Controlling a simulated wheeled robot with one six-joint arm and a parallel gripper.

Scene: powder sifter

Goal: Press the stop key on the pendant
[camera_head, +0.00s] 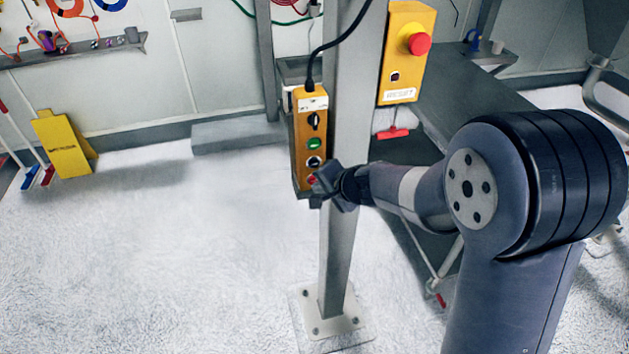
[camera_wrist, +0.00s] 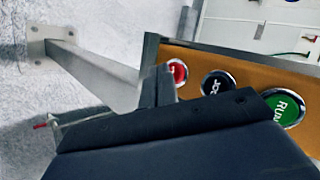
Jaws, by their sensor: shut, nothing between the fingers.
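The orange pendant (camera_head: 309,104) hangs upright against the grey post, with its keys in a column. The red stop key (camera_head: 311,180) is the lowest and is partly hidden by my gripper (camera_head: 319,190). The stop key also shows in the wrist view (camera_wrist: 178,71), beside a black jog key (camera_wrist: 217,84) and a green run key (camera_wrist: 284,108). My gripper (camera_wrist: 163,84) is shut and empty, its tip overlapping the edge of the stop key in the wrist view. I cannot tell whether it touches the key.
The grey post (camera_head: 345,180) stands on a bolted base plate (camera_head: 330,318). A yellow box (camera_head: 402,55) with a red mushroom button and a reset label sits on the post's right. A yellow floor sign (camera_head: 62,145) stands at the left.

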